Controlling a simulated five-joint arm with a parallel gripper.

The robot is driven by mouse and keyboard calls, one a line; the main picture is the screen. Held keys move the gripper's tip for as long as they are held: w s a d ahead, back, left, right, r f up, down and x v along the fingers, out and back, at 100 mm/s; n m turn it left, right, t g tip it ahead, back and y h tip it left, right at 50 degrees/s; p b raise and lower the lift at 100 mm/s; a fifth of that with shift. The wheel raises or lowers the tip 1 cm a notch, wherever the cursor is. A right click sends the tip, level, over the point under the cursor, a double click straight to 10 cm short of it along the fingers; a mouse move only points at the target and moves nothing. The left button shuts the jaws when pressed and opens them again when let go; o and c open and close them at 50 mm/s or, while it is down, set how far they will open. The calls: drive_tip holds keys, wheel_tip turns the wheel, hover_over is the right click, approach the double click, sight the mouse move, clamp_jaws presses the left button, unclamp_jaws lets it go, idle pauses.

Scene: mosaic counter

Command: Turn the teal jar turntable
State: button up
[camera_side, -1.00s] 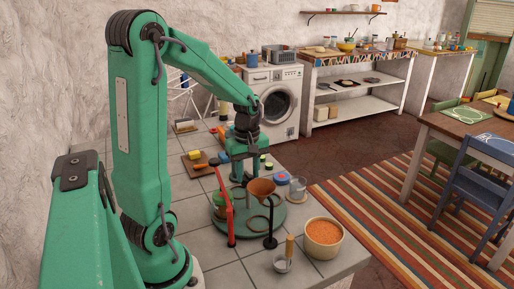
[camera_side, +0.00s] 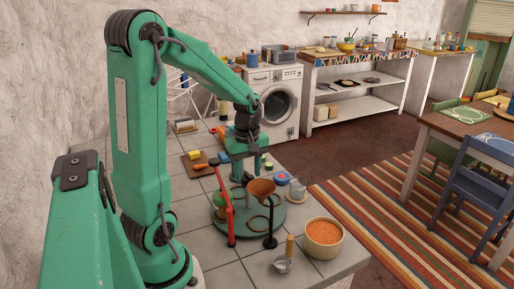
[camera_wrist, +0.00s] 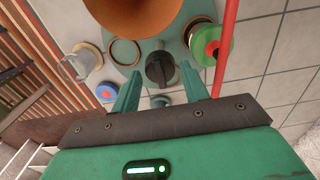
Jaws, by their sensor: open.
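The teal turntable (camera_side: 292,218) is a round disc on the tiled counter; it also shows in the wrist view (camera_wrist: 122,66). A dark knob (camera_wrist: 160,68) stands up from it. In the side view my gripper (camera_side: 247,174) points down behind the funnel, and the knob is hard to make out.
An orange-brown funnel (camera_side: 261,187) on a dark stand and a red post (camera_side: 229,215) rise close to the turntable. A glass (camera_side: 298,190) stands at its right. A pot of orange contents (camera_side: 323,233) and a metal scoop (camera_side: 282,265) are nearer the front.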

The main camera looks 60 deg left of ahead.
drive_tip(key=shift+r, duration=3.8)
drive_tip(key=shift+d+r+m, duration=0.25)
drive_tip(key=shift+d+m, duration=0.15)
drive_tip(key=shift+d, duration=0.15)
drive_tip(key=s+d+r+m+t, duration=0.2)
drive_tip(key=s+d+m, duration=0.1)
drive_tip(key=d+m, duration=0.5)
drive_tip(key=s+d+r+m+t, duration=0.2)
drive_tip(key=s+d+m+t, duration=0.1)
drive_tip(key=d+m, duration=0.5)
drive_tip(key=shift+m+t, duration=0.3)
drive_tip(key=shift+m, duration=0.3)
